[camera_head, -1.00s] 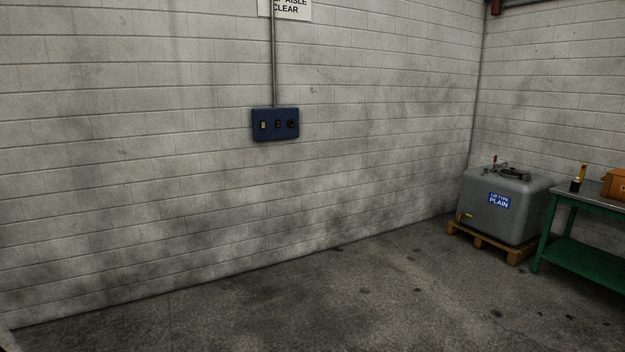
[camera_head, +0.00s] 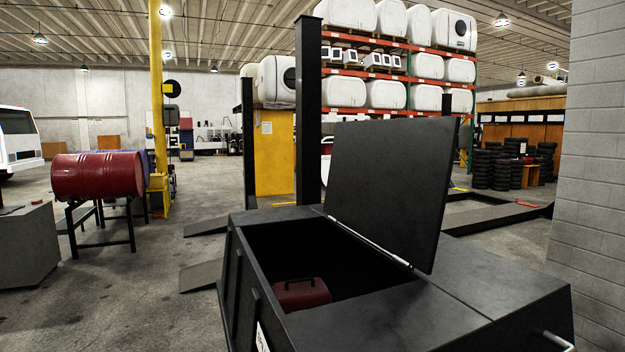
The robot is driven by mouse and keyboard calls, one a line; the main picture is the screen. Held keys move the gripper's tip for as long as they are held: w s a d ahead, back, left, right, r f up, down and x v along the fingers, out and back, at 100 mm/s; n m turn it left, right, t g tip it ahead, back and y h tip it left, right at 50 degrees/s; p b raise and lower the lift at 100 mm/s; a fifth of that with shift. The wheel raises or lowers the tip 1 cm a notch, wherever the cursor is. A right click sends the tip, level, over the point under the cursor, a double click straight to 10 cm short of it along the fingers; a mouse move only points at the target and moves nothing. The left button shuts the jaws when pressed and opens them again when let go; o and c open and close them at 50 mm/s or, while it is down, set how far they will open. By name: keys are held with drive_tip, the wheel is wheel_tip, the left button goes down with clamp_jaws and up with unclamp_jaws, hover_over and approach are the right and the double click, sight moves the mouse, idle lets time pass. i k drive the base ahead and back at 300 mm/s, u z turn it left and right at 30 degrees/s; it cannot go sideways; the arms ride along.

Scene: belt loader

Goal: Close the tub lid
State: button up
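A large black tub (camera_head: 370,318) stands close in front of me, right of centre. Its flat black lid (camera_head: 388,185) is up, standing nearly upright on a hinge (camera_head: 370,242) along the right side of the opening. The opening shows a dark inside with a dark red case (camera_head: 302,294) with a handle in it. A small metal handle (camera_head: 558,341) sticks out at the tub's lower right. My gripper is not in view.
A red drum (camera_head: 98,175) lies on a black stand at the left, beside a grey block (camera_head: 25,245). A black post (camera_head: 308,110) rises behind the tub. A block wall (camera_head: 598,170) closes off the right. Open floor (camera_head: 140,300) lies to the tub's left.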

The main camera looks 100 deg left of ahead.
sight(389, 180)
drive_tip(key=u, duration=1.15)
drive_tip(key=i, duration=3.6)
drive_tip(key=u, duration=3.5)
